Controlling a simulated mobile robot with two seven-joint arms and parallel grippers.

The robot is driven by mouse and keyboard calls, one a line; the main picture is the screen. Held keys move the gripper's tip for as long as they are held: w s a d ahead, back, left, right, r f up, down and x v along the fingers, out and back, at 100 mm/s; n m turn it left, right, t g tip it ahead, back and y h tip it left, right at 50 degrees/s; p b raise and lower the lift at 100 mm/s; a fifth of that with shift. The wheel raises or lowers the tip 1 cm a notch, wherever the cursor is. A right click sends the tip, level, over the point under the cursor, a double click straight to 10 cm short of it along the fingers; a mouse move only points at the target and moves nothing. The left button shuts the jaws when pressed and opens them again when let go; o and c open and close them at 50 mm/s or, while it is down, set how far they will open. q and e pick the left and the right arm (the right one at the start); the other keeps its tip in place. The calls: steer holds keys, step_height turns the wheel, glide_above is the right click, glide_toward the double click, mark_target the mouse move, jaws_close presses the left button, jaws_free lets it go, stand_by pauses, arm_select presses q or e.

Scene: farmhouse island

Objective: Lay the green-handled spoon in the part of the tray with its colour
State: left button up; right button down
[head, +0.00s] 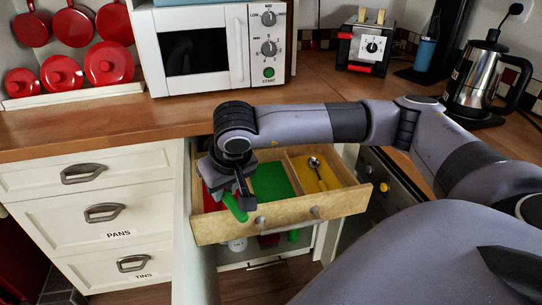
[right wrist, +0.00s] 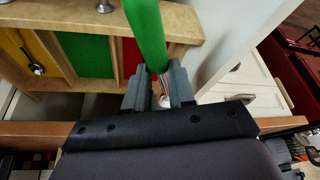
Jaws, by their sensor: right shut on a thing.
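The green-handled spoon (head: 235,207) is held by my right gripper (head: 240,190), its handle slanting down near the tray's left front. In the right wrist view its green handle (right wrist: 148,35) extends up past the fingers, and its metal end (right wrist: 165,100) shows between them. My right gripper (right wrist: 160,88) is shut on it. The wooden tray (head: 210,232) is a pulled-out drawer with a red part (head: 212,200) at left, a green part (head: 272,181) in the middle and a yellow part (head: 328,172) at right. The green part looks empty where visible; my gripper partly hides the red part.
A metal spoon (head: 316,168) lies in the yellow part. The wooden counter (head: 110,125) runs behind, with a microwave (head: 205,50), a toaster (head: 366,45) and a kettle (head: 474,80).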

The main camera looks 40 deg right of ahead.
steer(key=w+d+f+m+b, duration=0.2)
steer(key=w+d, duration=0.3)
steer(key=d, duration=0.4)
steer(key=m+h+b, duration=0.2)
glide_above(274, 191)
steer(key=s, duration=0.1)
steer(key=f, duration=0.2)
steer(key=shift+a+r, duration=0.1)
steer(key=shift+a, duration=0.15)
steer(key=shift+s+p, duration=0.1)
steer(key=shift+p, duration=0.25)
step_height(274, 191, down, 5)
steer(key=b, duration=0.3)
step_height(274, 191, down, 3)
steer(key=shift+r+b, duration=0.1)
steer(key=shift+b, duration=0.95)
steer(key=shift+f+b, duration=0.9)
steer(key=shift+f, duration=0.55)
steer(key=shift+f, duration=0.25)
